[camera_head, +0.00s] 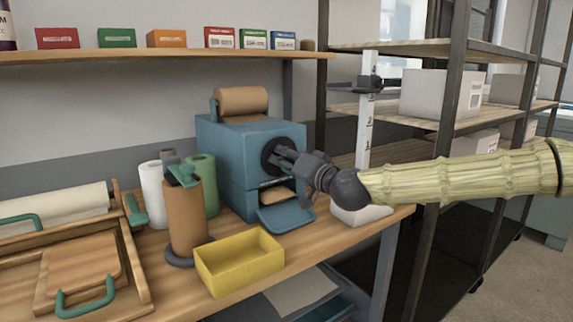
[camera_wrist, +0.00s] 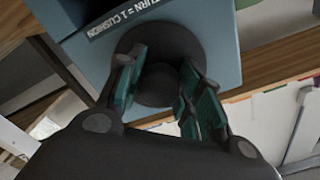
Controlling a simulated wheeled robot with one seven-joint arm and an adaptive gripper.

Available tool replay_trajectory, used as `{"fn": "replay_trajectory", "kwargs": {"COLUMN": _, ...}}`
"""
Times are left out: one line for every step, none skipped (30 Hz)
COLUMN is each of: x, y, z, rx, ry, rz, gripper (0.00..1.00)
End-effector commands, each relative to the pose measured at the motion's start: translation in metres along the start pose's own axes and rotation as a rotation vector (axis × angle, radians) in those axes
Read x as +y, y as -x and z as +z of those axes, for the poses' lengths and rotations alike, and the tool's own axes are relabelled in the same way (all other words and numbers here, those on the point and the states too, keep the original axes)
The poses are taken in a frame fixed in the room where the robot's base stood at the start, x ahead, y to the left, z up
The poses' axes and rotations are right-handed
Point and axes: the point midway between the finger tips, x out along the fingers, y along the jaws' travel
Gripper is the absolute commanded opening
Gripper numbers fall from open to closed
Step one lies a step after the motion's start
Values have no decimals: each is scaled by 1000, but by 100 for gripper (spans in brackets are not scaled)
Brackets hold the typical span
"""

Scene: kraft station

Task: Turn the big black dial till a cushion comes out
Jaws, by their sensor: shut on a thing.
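The blue machine (camera_head: 228,150) stands on the wooden bench with a brown paper roll (camera_head: 242,101) on top. The big black dial (camera_head: 267,157) is on its front face; it also shows in the wrist view (camera_wrist: 160,50). My gripper (camera_head: 285,156) reaches it from the right. In the wrist view my gripper (camera_wrist: 158,92) has its teal-padded fingers on either side of the dial's knob, shut on it. Below the dial, brown paper (camera_head: 277,196) shows in the machine's outlet, above a blue chute (camera_head: 287,214). Part of the dial is hidden by my fingers.
A yellow tray (camera_head: 240,262) sits at the bench's front edge. A brown roll on a stand (camera_head: 185,215), white and green rolls, and a wooden board with green handles (camera_head: 85,262) are to the left. A white measuring post (camera_head: 365,130) stands behind my arm.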

Motion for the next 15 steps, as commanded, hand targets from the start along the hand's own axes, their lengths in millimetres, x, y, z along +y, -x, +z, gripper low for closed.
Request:
{"fn": "replay_trajectory", "kwargs": {"x": 2, "y": 0, "z": 0, "rx": 3, "ry": -45, "rz": 1, "gripper": 12}}
{"fn": "replay_trajectory", "kwargs": {"x": 1, "y": 0, "z": 0, "rx": 3, "ry": -73, "rz": 1, "gripper": 12}}
{"fn": "replay_trajectory", "kwargs": {"x": 1, "y": 0, "z": 0, "rx": 3, "ry": -111, "rz": 0, "gripper": 12}}
{"fn": "replay_trajectory", "kwargs": {"x": 1, "y": 0, "z": -1, "rx": 3, "ry": -139, "rz": 0, "gripper": 12}}
{"fn": "replay_trajectory", "kwargs": {"x": 1, "y": 0, "z": -1, "rx": 4, "ry": -168, "rz": 0, "gripper": 12}}
{"fn": "replay_trajectory", "kwargs": {"x": 1, "y": 0, "z": -1, "rx": 4, "ry": -207, "rz": 0, "gripper": 12}}
{"fn": "replay_trajectory", "kwargs": {"x": 1, "y": 0, "z": -1, "rx": 4, "ry": -236, "rz": 0, "gripper": 12}}
{"fn": "replay_trajectory", "kwargs": {"x": 1, "y": 0, "z": -1, "rx": 4, "ry": -264, "rz": 0, "gripper": 12}}
{"fn": "replay_trajectory", "kwargs": {"x": 1, "y": 0, "z": -1, "rx": 4, "ry": -301, "rz": 0, "gripper": 12}}
{"fn": "replay_trajectory", "kwargs": {"x": 1, "y": 0, "z": -1, "rx": 4, "ry": -329, "rz": 0, "gripper": 12}}
{"fn": "replay_trajectory", "kwargs": {"x": 1, "y": 0, "z": -1, "rx": 5, "ry": -359, "rz": 0, "gripper": 12}}
{"fn": "replay_trajectory", "kwargs": {"x": 1, "y": 0, "z": -1, "rx": 5, "ry": -397, "rz": 0, "gripper": 12}}
{"fn": "replay_trajectory", "kwargs": {"x": 1, "y": 0, "z": -1, "rx": 5, "ry": -425, "rz": 0, "gripper": 12}}
{"fn": "replay_trajectory", "kwargs": {"x": 1, "y": 0, "z": -1, "rx": 5, "ry": -454, "rz": 0, "gripper": 12}}
{"fn": "replay_trajectory", "kwargs": {"x": 1, "y": 0, "z": -1, "rx": 5, "ry": -491, "rz": 0, "gripper": 12}}
